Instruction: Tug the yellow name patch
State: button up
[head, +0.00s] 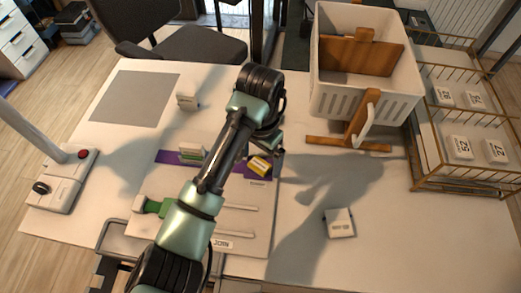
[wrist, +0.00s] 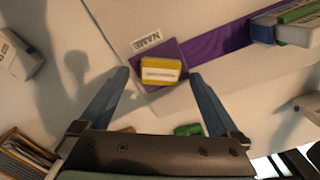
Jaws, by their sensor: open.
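The yellow name patch (head: 259,166) is a small yellow block with a white label on top. It sits at the right end of a purple strip (head: 228,169) on a pale board. In the wrist view the patch (wrist: 160,71) shows near the middle, on a purple square end beside a white "NAME" label (wrist: 146,43). My gripper (wrist: 159,76) is open, its fingertips to the left and right of the patch, with visible gaps and no clear contact. In the head view my arm hides most of the gripper (head: 272,146), which is just above the patch.
A green clip (head: 152,206) lies at the board's left. A white crate (head: 335,100), a wire rack (head: 420,165) with numbered tags and a white block (head: 339,223) stand right. A control box (head: 62,183) is left.

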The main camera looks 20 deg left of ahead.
jog(key=shift+f, duration=0.2)
grip_shut()
dwell(0.7)
jog(key=shift+f+p, duration=0.1)
jog(key=shift+p, duration=0.25)
dwell(0.6)
jog(key=shift+c, duration=0.2)
grip_release()
jog(key=shift+o, duration=0.4)
